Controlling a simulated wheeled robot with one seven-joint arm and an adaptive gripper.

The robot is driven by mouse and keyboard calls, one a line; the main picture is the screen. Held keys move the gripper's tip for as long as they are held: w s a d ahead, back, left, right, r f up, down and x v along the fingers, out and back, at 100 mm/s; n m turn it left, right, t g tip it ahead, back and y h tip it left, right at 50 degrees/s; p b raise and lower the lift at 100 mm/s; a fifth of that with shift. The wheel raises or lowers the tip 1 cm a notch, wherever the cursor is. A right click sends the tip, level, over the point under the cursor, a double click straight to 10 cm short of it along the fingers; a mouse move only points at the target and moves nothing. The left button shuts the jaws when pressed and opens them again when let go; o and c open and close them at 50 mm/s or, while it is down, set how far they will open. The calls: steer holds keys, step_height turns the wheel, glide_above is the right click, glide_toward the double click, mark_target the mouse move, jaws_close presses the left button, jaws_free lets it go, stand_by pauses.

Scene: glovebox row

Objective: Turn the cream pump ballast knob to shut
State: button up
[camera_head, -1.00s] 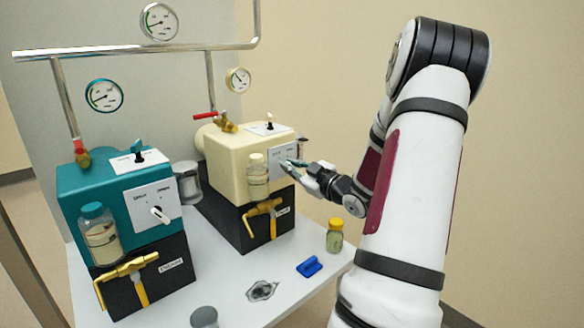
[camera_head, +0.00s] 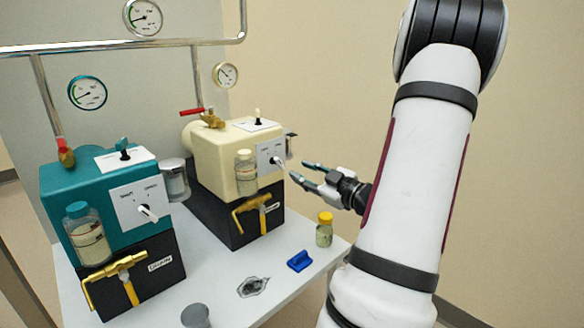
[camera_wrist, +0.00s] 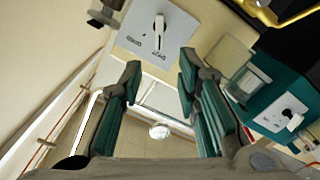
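The cream pump (camera_head: 222,158) stands on a black base at the back of the table. Its front has a white panel (camera_head: 264,152) with a small pale ballast knob (camera_head: 277,160). In the wrist view the knob (camera_wrist: 159,30) is a white lever beyond my fingertips, its long end toward the lower label; the lettering is too small to read surely. My gripper (camera_head: 299,170) is open and empty, just right of the panel and apart from the knob. In the wrist view its two fingers (camera_wrist: 160,64) are spread, with clear space between them.
A teal pump (camera_head: 85,205) with its own knob (camera_head: 147,213) stands at the left. A glass bottle (camera_head: 246,175) is at the cream pump's front, above a brass tap (camera_head: 256,207).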

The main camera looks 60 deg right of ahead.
steer(key=shift+v, duration=1.2)
